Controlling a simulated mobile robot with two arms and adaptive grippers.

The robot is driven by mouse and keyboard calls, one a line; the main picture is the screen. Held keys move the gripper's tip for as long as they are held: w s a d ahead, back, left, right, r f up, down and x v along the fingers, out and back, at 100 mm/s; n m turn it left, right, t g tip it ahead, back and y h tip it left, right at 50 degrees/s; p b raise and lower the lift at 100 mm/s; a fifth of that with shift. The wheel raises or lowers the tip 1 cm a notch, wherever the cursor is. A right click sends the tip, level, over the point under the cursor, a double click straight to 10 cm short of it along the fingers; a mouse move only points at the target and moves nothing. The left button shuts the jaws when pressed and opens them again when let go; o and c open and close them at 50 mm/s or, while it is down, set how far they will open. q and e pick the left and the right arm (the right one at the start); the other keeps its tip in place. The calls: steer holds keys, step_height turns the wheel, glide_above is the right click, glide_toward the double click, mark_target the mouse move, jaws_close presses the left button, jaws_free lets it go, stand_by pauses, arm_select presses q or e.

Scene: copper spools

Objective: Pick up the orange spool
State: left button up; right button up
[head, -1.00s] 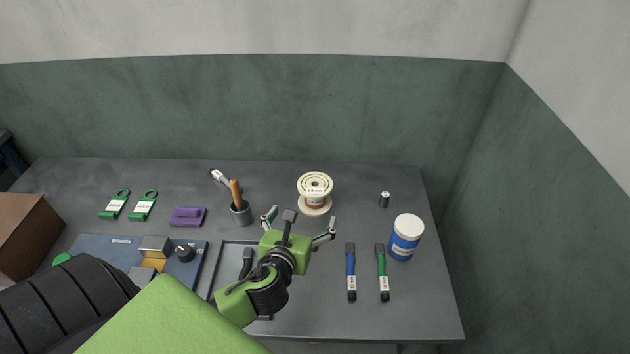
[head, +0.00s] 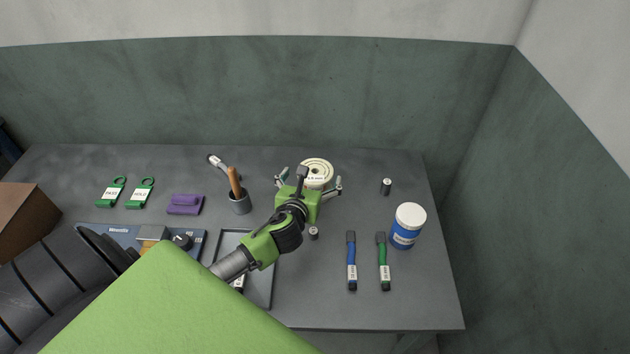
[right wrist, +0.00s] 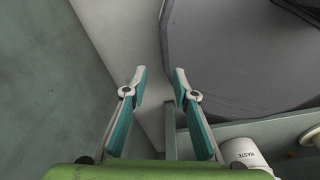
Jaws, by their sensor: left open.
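The spool (head: 318,167) has cream flanges and stands upright at the back middle of the table in the head view. Its copper-orange winding, seen in the earlier view, is now mostly hidden behind my left gripper. My left gripper (head: 310,181) is open, with one finger to the left and one to the right of the spool's near side. I cannot tell whether either finger touches it. My right gripper (right wrist: 160,72) is open and empty in the right wrist view, away from the spool.
A small metal cylinder (head: 313,233) sits in front of my left gripper, another (head: 386,186) to the right.

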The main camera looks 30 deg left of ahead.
mark_target(315, 171)
arm_select(q)
steer(key=x, duration=0.4)
steer(key=shift+w+f, duration=0.1)
steer(key=c, duration=1.5)
steer(key=shift+c, duration=0.2)
